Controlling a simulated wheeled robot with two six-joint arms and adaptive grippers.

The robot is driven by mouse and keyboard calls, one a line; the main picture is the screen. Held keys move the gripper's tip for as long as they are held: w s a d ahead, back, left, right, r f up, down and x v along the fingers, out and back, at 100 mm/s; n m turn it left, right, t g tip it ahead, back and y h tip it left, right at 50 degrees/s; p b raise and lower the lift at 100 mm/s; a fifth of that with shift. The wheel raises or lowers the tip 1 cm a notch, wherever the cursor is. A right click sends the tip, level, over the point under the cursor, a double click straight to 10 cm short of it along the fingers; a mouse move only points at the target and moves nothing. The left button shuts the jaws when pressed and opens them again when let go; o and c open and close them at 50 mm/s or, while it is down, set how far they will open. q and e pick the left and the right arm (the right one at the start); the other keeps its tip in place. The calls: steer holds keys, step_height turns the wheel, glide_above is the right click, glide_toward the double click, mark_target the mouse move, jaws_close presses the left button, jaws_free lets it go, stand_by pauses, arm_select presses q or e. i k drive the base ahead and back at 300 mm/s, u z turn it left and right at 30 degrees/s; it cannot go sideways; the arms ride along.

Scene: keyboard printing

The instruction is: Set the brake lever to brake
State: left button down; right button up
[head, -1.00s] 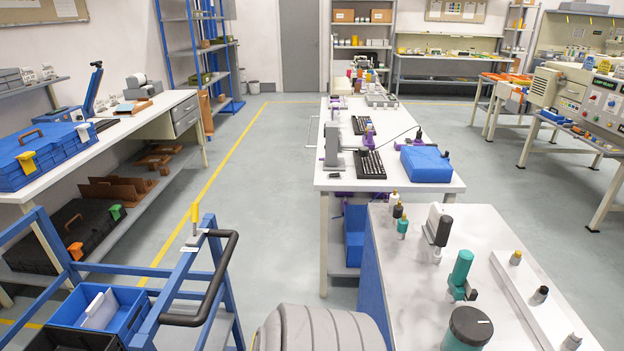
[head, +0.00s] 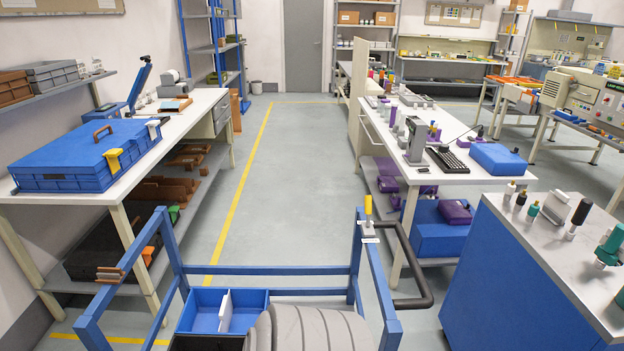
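The brake lever (head: 368,206) has a yellow grip and stands about upright on a small grey mount. The mount is on top of the right post of a blue cart frame (head: 262,270), beside the cart's black bent handle (head: 408,270). Small white labels sit at the lever's base, too small to read. Neither of my grippers is in view, so nothing of mine is seen touching the lever.
Blue bins (head: 245,302) sit low in the cart. A white bench with a blue case (head: 75,160) stands left. A keyboard table (head: 440,177) and a blue-sided counter (head: 510,275) stand right. The aisle floor (head: 300,160) is clear.

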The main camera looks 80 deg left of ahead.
mark_target(368, 199)
steer(key=k, duration=1.05)
steer(key=u, duration=1.2)
steer(key=i, duration=0.3)
steer(key=u, duration=0.05)
